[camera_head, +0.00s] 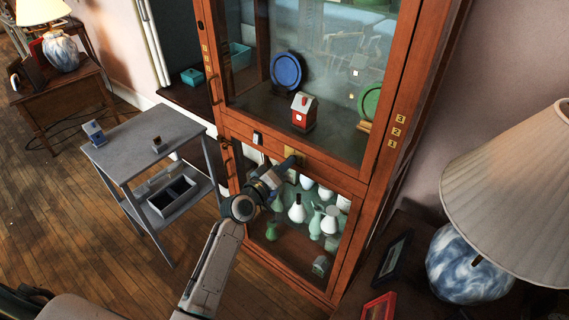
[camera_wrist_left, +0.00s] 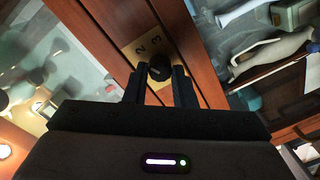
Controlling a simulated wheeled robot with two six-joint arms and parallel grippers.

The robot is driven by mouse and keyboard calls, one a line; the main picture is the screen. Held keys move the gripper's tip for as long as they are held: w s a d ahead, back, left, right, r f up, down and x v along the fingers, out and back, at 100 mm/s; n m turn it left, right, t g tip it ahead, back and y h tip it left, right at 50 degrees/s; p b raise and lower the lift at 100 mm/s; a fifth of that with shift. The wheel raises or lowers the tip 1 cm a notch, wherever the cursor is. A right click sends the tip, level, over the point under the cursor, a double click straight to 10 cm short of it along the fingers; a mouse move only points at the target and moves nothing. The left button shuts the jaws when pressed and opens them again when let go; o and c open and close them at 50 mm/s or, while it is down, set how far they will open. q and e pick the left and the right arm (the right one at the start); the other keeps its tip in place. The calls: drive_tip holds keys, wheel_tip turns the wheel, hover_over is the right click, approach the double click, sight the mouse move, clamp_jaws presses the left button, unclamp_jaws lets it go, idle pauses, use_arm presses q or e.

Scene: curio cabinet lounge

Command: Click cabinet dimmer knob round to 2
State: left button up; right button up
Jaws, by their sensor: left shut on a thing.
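The dimmer knob (camera_wrist_left: 160,67) is a small round black knob on a brass plate (camera_wrist_left: 135,50) marked with numbers; I can read 2 and 3. The plate (camera_head: 291,154) is on the wooden rail between the cabinet's upper and lower glass doors. My left gripper (camera_head: 292,163) reaches up to it from below. In the wrist view its two dark fingers (camera_wrist_left: 158,88) are closed on the knob, one on each side. I cannot tell which number the knob points to. My right gripper is not in view.
The wooden cabinet (camera_head: 360,181) has a lower glass door (camera_head: 285,246) with several vases behind it. A grey side table (camera_head: 140,132) stands to the left. A lamp (camera_head: 520,185) and picture frames (camera_head: 391,258) are at the right. Wooden floor is clear at left.

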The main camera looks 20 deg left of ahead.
use_arm(q)
drive_tip(key=shift+n, duration=0.5)
drive_tip(key=o, duration=1)
drive_tip(key=shift+s+a, duration=0.1)
drive_tip(key=b+v, duration=0.1)
drive_tip(key=v, duration=0.9)
drive_tip(key=shift+s+a, duration=0.1)
drive_tip(key=shift+s, duration=0.2)
drive_tip(key=shift+f, duration=0.15)
